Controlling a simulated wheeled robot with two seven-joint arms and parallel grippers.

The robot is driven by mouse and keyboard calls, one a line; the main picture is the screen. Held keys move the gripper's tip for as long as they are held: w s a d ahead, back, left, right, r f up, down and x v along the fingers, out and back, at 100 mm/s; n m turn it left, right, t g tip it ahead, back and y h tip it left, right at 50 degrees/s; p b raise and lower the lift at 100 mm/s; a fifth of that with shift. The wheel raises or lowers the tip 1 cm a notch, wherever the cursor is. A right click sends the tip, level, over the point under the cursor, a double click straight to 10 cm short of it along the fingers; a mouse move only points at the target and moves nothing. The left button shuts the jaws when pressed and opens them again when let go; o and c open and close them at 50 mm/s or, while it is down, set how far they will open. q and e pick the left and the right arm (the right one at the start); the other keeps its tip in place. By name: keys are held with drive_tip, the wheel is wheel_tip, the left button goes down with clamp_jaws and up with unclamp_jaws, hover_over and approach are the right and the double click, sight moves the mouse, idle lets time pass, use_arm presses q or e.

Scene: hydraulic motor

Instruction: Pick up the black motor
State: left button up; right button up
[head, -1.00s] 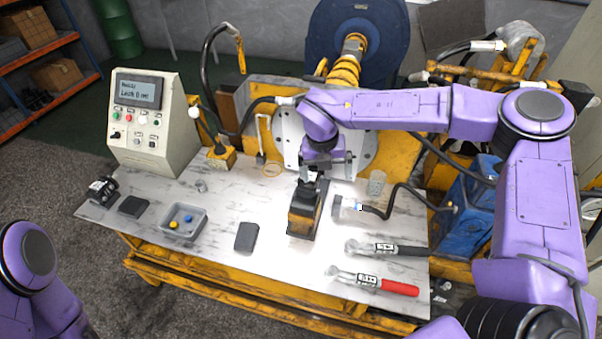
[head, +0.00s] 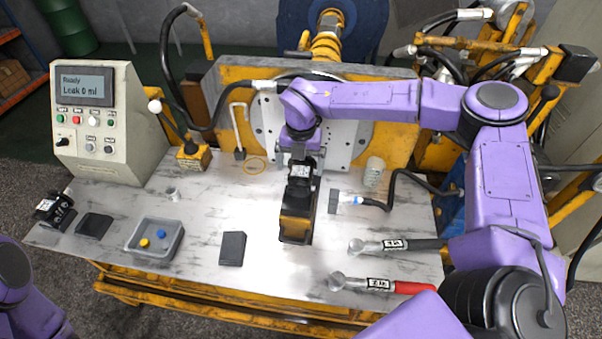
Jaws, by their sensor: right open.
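A black motor (head: 299,182) with a white label stands on a yellow-and-black block (head: 296,226) in the middle of the table. My right gripper (head: 299,157) is open, right at the top of this motor. Its fingertips are partly hidden, and I cannot tell whether they touch it. A second black motor-like part (head: 54,210), also with a white label, lies at the table's left edge. Only a purple part of my left arm shows at the lower left; its gripper is out of view.
A control box (head: 100,120) with a screen stands at the back left. A grey tray (head: 154,254) and a dark pad (head: 232,248) lie left of the block. Two wrenches lie at right, one with a red handle (head: 415,289). An upright plate (head: 350,130) stands behind.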

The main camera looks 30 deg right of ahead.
sight(300, 168)
wheel_tip(300, 168, down, 4)
drive_tip(key=shift+d+r+p, duration=0.1)
drive_tip(key=shift+p, duration=0.5)
drive_tip(key=shift+f, duration=0.25)
drive_tip(key=c, duration=1.2)
drive_tip(key=shift+w+r, duration=0.1)
drive_tip(key=shift+r, duration=0.05)
drive_tip(key=shift+c, duration=1.2)
drive_tip(key=shift+r, duration=0.6)
drive_tip(key=s+a+r+b, duration=0.1)
drive_tip(key=r, duration=0.1)
drive_tip(key=s+a+r+b, duration=0.1)
drive_tip(key=a+r, duration=0.1)
drive_tip(key=r, duration=0.1)
drive_tip(key=s+a+r+b, duration=0.1)
drive_tip(key=r, duration=0.1)
drive_tip(key=shift+s+a+r+b, duration=0.2)
drive_tip(key=shift+s+r+b, duration=0.1)
drive_tip(key=shift+r, duration=0.1)
drive_tip(key=s+a+r+b, duration=0.2)
drive_tip(key=s+a+r, duration=0.2)
drive_tip(key=s+a, duration=0.1)
drive_tip(key=shift+s+a, duration=0.15)
drive_tip(key=shift+a, duration=0.6)
